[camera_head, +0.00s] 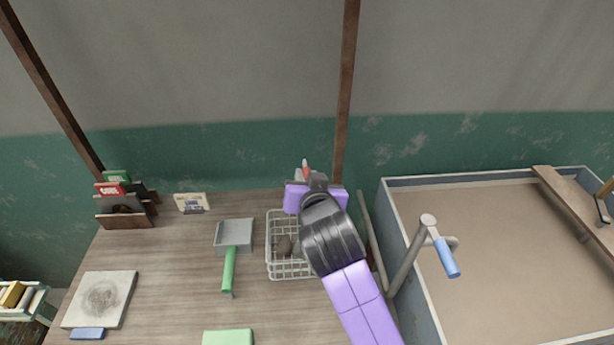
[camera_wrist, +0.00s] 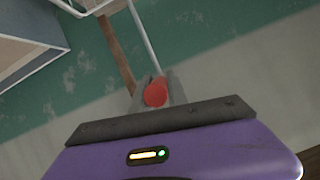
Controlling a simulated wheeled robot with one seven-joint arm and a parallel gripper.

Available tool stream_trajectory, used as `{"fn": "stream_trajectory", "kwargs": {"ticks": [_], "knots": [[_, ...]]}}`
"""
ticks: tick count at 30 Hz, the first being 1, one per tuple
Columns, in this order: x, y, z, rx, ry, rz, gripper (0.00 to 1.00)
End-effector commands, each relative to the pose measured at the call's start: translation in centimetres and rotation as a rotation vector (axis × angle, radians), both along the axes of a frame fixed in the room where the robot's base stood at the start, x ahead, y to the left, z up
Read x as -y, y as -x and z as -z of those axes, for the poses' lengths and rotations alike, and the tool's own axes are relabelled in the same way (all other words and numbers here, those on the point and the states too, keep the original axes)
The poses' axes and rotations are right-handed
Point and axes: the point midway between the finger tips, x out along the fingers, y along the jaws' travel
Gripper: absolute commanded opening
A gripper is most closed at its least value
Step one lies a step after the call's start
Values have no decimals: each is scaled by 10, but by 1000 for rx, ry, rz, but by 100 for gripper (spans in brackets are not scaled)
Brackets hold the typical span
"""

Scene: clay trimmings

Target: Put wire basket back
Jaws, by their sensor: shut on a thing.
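The white wire basket (camera_head: 268,247) is at the right part of the wooden bench in the head view, with a dark lump seen in it or through its mesh. My gripper (camera_head: 305,177) is at the basket's far right corner, and my arm covers the basket's right side. In the wrist view my gripper (camera_wrist: 156,92) is shut on a red handle (camera_wrist: 156,95). A thin pale rod runs from this handle toward a white wire corner (camera_wrist: 92,8) of the basket at the top edge. I cannot tell whether the basket's bottom touches the bench.
A grey dustpan (camera_head: 234,234) with a green handle (camera_head: 229,270) lies just left of the basket. A large walled tray (camera_head: 480,235) with a blue-handled crank (camera_head: 447,258) stands right. A rack (camera_head: 125,221), a small card (camera_head: 191,202) and a pale slab (camera_head: 100,300) are farther left.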

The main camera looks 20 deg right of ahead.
Motion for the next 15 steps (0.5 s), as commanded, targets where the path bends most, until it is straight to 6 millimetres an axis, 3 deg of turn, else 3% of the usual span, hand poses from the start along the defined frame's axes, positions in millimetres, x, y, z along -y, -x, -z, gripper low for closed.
{"fn": "stream_trajectory", "kwargs": {"ticks": [10, 11, 13, 15], "knots": [[0, 0, 1, 5, 0, -1, 0], [0, 0, 2, 0, 0, 0, 26], [0, 0, 2, 0, 0, 0, 39], [0, 0, 2, 0, 0, 0, 42]]}}
